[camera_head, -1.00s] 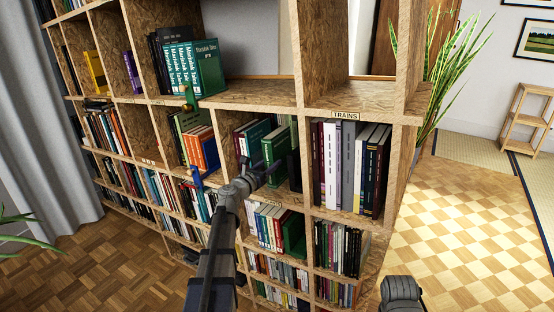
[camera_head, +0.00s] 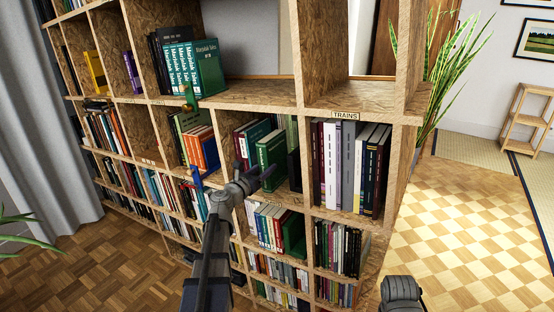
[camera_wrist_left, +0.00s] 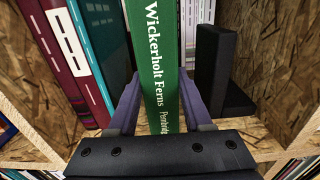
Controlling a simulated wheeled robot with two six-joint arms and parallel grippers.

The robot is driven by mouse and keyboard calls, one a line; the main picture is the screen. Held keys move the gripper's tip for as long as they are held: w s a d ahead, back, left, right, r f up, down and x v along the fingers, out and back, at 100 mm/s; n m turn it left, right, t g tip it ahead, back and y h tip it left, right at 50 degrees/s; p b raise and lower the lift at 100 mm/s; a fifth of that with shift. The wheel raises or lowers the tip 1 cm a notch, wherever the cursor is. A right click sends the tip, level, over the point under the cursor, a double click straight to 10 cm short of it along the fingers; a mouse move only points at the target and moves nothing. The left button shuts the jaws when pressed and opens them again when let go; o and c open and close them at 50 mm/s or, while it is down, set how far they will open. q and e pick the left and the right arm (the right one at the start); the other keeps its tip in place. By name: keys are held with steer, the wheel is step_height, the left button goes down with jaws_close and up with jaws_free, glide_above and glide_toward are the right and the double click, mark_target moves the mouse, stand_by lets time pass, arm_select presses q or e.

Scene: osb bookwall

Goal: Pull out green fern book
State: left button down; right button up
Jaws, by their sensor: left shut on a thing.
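The green fern book (camera_head: 271,152) stands upright in a middle cubby of the bookshelf and juts forward of the books to its left. In the left wrist view its green spine (camera_wrist_left: 158,60) reads "Wickerholt Ferns". My left gripper (camera_head: 268,174) is shut on the lower part of this spine. Its two purple-grey fingers show on either side of the spine in the left wrist view (camera_wrist_left: 160,112). The book's lower edge is hidden behind the gripper.
A black bookend (camera_wrist_left: 212,65) stands right of the book, and maroon and teal books (camera_wrist_left: 75,50) stand left with a gap. The OSB shelf board (camera_wrist_left: 30,145) runs below. A "TRAINS" cubby (camera_head: 345,115) is to the right. Parquet floor (camera_head: 110,260) in front is clear.

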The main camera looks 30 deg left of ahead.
arm_select(q)
steer(key=shift+c, duration=1.2)
jaws_free()
steer(key=shift+c, duration=0.6)
steer(key=shift+w, duration=0.15)
steer(key=shift+w+d, duration=0.1)
steer(key=shift+w, duration=0.75)
steer(key=shift+c, duration=0.3)
jaws_close()
steer(key=shift+r+p, duration=0.25)
steer(key=shift+p, duration=0.05)
